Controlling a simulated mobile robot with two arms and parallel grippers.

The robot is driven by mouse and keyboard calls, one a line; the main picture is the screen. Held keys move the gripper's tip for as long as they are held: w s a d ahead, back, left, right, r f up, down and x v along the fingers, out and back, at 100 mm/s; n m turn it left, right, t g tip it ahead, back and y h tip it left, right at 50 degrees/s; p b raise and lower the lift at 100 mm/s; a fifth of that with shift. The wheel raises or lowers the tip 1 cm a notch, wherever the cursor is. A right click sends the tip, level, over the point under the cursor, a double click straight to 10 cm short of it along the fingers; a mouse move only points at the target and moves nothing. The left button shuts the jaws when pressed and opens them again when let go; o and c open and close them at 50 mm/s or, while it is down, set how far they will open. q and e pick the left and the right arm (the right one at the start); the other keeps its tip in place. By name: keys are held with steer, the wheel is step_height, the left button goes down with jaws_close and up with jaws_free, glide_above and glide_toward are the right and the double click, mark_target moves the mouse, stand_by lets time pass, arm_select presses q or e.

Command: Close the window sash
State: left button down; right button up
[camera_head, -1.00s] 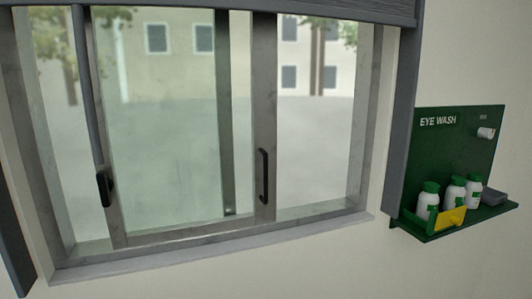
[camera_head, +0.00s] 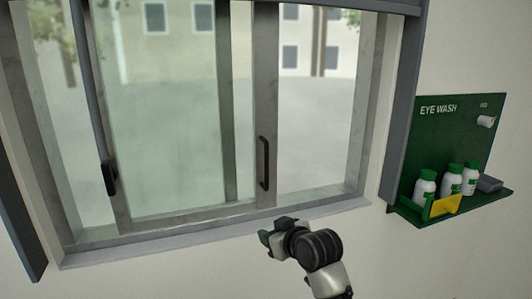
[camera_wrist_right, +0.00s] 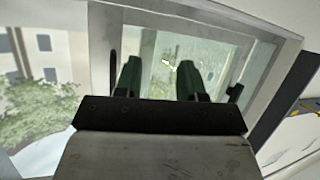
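The window sash (camera_head: 265,100) is a grey-framed sliding pane with a black upright bar handle (camera_head: 263,163) on its right stile. A second, smaller black handle (camera_head: 109,178) shows at the left side of the window. A strip of window lies to the right of the sash stile. My right gripper (camera_head: 266,239) is in front of the sill, below the bar handle and apart from it. In the right wrist view its two green fingers (camera_wrist_right: 160,80) stand apart with nothing between them. A thin dark bar (camera_wrist_right: 113,65) shows beside the left finger there. My left gripper is out of view.
A green eye wash shelf (camera_head: 440,150) with several white bottles and a yellow piece hangs on the wall at the right. The grey sill (camera_head: 200,243) runs beneath the window. The wall between sill and shelf is bare.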

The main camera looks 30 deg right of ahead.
mark_target(268, 153)
steer(key=w+d+r+m+t, duration=0.1)
steer(key=w+d+r+t, duration=0.1)
steer(key=d+r, duration=0.35)
steer(key=w+d+r+m+t, duration=0.1)
steer(key=w+d+r+t, duration=0.15)
steer(key=r, duration=0.65)
steer(key=shift+h, duration=0.3)
steer(key=w+p, duration=0.3)
steer(key=w, duration=0.6)
steer(key=shift+a+r+p, duration=0.1)
steer(key=shift+p, duration=0.2)
steer(key=shift+w+n, duration=0.3)
steer(key=shift+w, duration=0.5)
steer(key=shift+c, duration=0.5)
jaws_close()
